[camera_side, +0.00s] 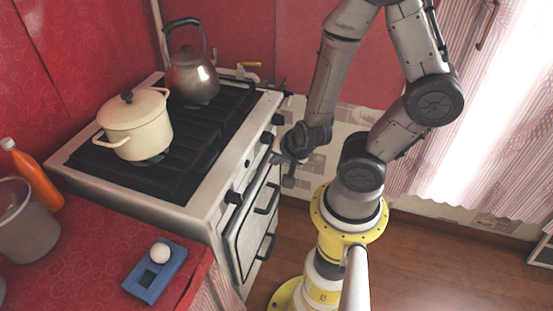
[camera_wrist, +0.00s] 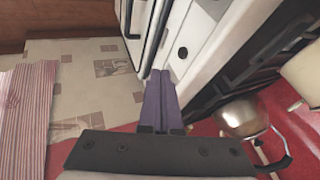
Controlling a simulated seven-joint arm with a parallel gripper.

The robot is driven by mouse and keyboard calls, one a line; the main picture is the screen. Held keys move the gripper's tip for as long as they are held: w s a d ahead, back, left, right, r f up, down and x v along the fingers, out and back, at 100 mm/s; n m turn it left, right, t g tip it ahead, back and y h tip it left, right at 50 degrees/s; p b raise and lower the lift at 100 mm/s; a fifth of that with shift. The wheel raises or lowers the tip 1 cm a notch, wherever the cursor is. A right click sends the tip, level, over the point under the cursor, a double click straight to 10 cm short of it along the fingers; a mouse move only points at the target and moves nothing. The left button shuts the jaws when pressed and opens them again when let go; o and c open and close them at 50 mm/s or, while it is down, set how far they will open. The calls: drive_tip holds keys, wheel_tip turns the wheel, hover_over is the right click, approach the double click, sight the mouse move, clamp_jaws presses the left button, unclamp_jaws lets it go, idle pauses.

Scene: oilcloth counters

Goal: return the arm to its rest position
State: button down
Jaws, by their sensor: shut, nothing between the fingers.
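My gripper (camera_side: 283,169) hangs in the air beside the front right of the stove, near its knobs and door handles, in the side view. The arm is folded above its yellow base. In the wrist view the two purple fingers of my gripper (camera_wrist: 161,76) lie side by side, shut with nothing between them. They point toward the stove front (camera_wrist: 184,50). Whether the fingers touch the stove cannot be told.
The stove (camera_side: 215,195) carries a cream lidded pot (camera_side: 135,125) and a metal kettle (camera_side: 192,77). A red counter (camera_side: 85,250) holds an orange bottle (camera_side: 36,181), a grey pot (camera_side: 28,230) and a blue holder (camera_side: 152,285) with a white ball (camera_side: 160,252).

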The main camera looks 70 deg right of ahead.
idle(0.3)
drive_tip(key=w+a+r+n+t+y, duration=0.3)
drive_tip(key=w+a+r+n, duration=0.15)
drive_tip(key=r, duration=0.55)
drive_tip(key=w+a+r+n+t+y, duration=0.25)
drive_tip(key=a+r, duration=0.25)
drive_tip(key=r, duration=0.5)
drive_tip(key=s+d+n+g, duration=0.1)
drive_tip(key=s+n+g, duration=0.4)
drive_tip(key=s+n, duration=0.4)
drive_tip(key=shift+s+r+n+h, duration=0.4)
drive_tip(key=shift+s+h, duration=0.05)
drive_tip(key=shift+s, duration=0.45)
drive_tip(key=shift+d+g, duration=0.1)
drive_tip(key=shift+g, duration=0.15)
